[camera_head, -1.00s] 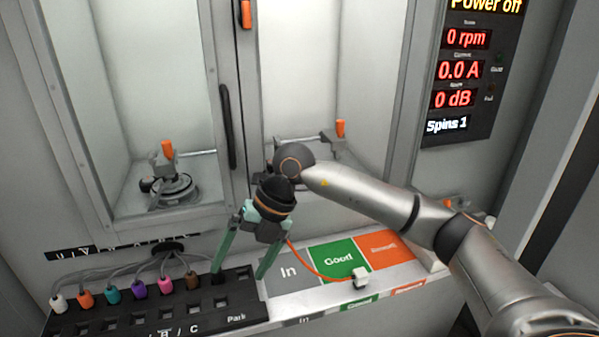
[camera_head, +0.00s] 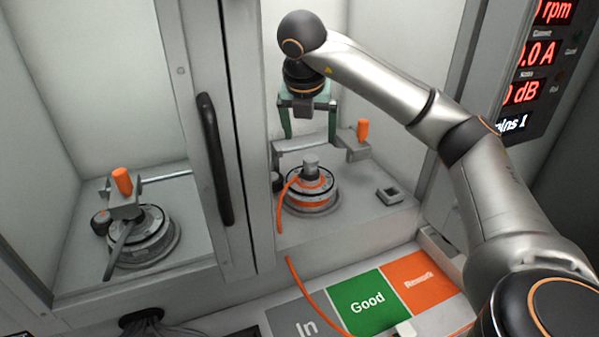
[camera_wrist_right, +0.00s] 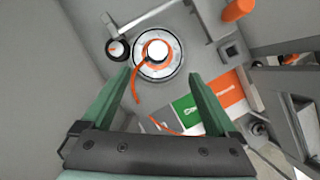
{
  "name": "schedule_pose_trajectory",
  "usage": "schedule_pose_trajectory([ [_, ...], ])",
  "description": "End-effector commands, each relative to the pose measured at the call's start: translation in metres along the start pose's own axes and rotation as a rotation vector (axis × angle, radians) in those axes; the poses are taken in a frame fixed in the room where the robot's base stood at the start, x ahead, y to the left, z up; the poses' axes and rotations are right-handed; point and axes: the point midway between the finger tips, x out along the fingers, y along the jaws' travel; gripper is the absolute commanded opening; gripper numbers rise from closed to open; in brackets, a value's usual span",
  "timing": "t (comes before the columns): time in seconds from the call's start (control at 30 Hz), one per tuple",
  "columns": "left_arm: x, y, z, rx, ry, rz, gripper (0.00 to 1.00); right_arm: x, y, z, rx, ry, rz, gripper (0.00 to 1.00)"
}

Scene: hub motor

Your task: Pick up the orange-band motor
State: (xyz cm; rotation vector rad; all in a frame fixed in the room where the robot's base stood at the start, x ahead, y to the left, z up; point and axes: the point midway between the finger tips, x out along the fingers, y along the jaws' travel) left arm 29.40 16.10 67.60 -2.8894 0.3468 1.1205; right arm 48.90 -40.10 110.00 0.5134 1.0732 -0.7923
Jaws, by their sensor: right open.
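The orange-band motor (camera_head: 312,188) sits upright in the right-hand bay, a grey round hub with an orange ring, a light shaft on top and an orange cable running down its front. It also shows in the right wrist view (camera_wrist_right: 158,57), beyond the fingertips. My right gripper (camera_head: 307,130) is open and empty, above and slightly behind the motor in the head view. In the wrist view its two green fingers (camera_wrist_right: 163,85) are spread wide, apart from the motor. My left gripper is not in view.
A clamp with an orange handle (camera_head: 363,130) stands behind the motor. A second fixture (camera_head: 142,238) is in the left bay. A door handle (camera_head: 213,160) and frame post separate the bays. In front lie In, Good (camera_head: 367,302) and Rework (camera_head: 418,282) zones; a display is at right.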

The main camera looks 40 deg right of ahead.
Motion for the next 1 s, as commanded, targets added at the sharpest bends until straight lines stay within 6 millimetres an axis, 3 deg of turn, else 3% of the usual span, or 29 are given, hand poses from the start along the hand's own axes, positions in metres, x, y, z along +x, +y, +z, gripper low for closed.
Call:
schedule_pose_trajectory([
  [0.17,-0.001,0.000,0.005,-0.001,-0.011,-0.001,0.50,0.007,-0.001,0.001,0.003,-0.001,-0.003,0.94],
  [0.5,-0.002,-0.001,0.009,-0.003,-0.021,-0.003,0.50,0.063,-0.001,0.000,0.002,0.000,-0.003,0.94],
  [0.73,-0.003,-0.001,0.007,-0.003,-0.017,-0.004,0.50,0.080,0.000,0.000,0.002,-0.001,-0.003,0.94],
  [1.0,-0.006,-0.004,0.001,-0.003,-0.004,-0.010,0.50,0.119,0.001,-0.002,0.001,0.000,-0.003,0.94],
])
